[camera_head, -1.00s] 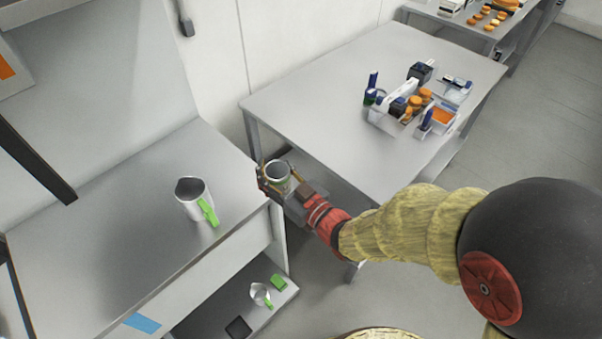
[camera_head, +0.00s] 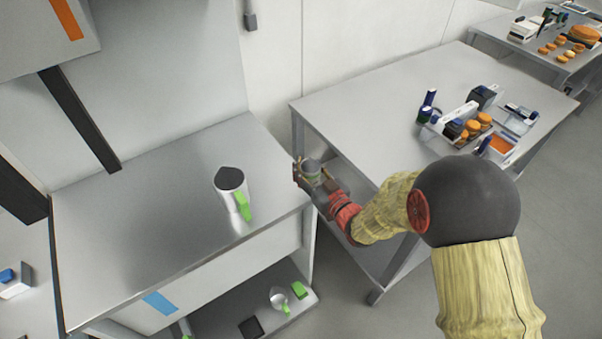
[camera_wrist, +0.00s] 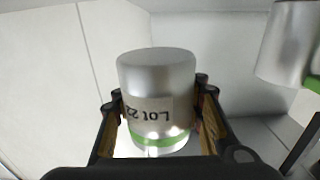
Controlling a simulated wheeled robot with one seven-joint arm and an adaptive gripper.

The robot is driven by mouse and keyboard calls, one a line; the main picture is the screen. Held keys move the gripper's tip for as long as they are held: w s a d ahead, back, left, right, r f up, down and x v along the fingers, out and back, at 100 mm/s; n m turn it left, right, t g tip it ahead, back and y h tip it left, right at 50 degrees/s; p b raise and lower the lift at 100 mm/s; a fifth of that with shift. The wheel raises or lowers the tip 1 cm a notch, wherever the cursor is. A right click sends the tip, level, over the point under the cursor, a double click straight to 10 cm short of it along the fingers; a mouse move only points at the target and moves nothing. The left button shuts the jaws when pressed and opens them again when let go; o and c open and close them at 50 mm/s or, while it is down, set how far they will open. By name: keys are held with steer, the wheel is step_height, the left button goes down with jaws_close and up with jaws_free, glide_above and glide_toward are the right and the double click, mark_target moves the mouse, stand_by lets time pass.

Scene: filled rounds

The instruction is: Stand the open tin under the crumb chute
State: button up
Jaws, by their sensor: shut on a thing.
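My gripper (camera_head: 308,176) is shut on a small metal tin (camera_head: 311,167), held upright in the air between the left counter and the right table. Its open mouth faces up in the head view; the inside looks grey and the contents cannot be told. In the wrist view the tin (camera_wrist: 157,80) sits between both fingers, with a pale lot label and a green band, its lettering inverted. No crumb chute can be identified for certain; a grey housing with an orange stripe (camera_head: 66,18) hangs at the upper left, above a dark slanted bar (camera_head: 80,120).
A metal jug with a green handle (camera_head: 230,183) stands on the left counter (camera_head: 130,215), which has free room around it. A smaller jug (camera_head: 279,298) and a green block (camera_head: 299,290) are on the low shelf. The right table (camera_head: 360,105) bears a filled caddy.

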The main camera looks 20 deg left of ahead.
steer(key=shift+w+a+f, duration=0.25)
steer(key=shift+w+f, duration=0.25)
steer(key=shift+f, duration=0.2)
steer(key=shift+f+b, duration=0.7)
steer(key=shift+f, duration=0.7)
steer(key=shift+f, duration=0.15)
steer(key=o, duration=1.4)
steer(key=p+v, duration=0.1)
steer(key=v, duration=1.1)
steer(key=shift+p, duration=0.4)
